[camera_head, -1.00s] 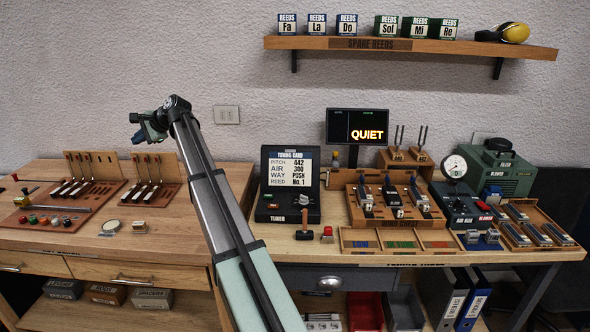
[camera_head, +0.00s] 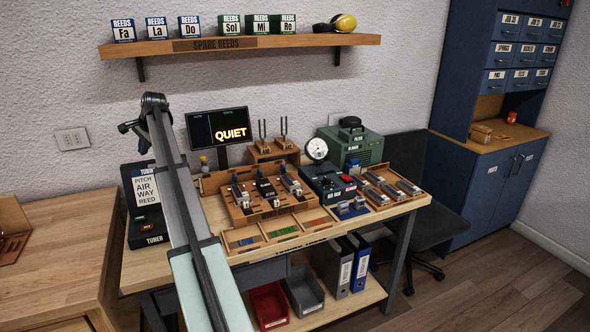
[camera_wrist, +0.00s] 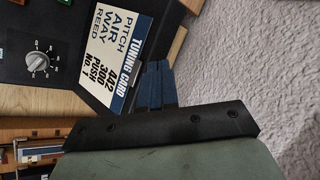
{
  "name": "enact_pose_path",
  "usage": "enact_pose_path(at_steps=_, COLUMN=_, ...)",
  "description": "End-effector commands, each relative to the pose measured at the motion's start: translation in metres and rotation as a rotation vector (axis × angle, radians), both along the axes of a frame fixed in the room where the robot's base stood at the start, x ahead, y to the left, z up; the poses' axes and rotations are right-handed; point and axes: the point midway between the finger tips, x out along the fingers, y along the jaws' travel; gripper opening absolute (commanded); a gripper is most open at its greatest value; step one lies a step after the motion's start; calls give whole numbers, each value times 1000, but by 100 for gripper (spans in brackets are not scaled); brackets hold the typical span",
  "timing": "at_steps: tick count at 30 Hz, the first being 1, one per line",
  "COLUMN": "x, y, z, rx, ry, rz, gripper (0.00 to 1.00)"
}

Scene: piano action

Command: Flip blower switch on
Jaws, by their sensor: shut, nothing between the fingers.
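The blower (camera_head: 355,146) is a green box at the back right of the workbench, with a dark handle on top. A small label shows on its front, but the switch is too small to make out, so I cannot tell its position. My gripper (camera_head: 143,146) is up near the wall, above the tuner at the bench's left end, far to the left of the blower. In the wrist view, my gripper's dark blue fingers (camera_wrist: 160,85) are together and empty, in front of the tuning card (camera_wrist: 118,52). The blower is not in the wrist view.
The tuner (camera_head: 148,228) stands at the bench's left end. A lit QUIET screen (camera_head: 218,126), a round gauge (camera_head: 317,149), the air box (camera_head: 328,182) and wooden reed trays (camera_head: 262,205) lie between my gripper and the blower. A shelf (camera_head: 240,44) hangs above.

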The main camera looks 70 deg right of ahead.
Motion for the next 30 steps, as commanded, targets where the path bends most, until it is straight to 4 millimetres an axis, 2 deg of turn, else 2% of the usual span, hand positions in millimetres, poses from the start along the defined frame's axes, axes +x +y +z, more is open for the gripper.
enact_pose_path(at_steps=1, x=-17, y=-24, z=-2, rx=-9, ry=21, rz=-27, gripper=0)
enact_pose_path(at_steps=3, x=-41, y=-52, z=-4, rx=-21, ry=53, rz=-61, gripper=0)
enact_pose_path(at_steps=11, x=-138, y=-150, z=-12, rx=-55, ry=175, rz=-193, gripper=0)
enact_pose_path(at_steps=15, x=-197, y=-196, z=-16, rx=-65, ry=242, rz=-266, gripper=0)
enact_pose_path(at_steps=21, x=-286, y=-254, z=-19, rx=-70, ry=342, rz=-370, gripper=0)
enact_pose_path(at_steps=26, x=-362, y=-292, z=-20, rx=-66, ry=421, rz=-455, gripper=0)
enact_pose_path(at_steps=30, x=-431, y=-320, z=-20, rx=-57, ry=491, rz=-530, gripper=0)
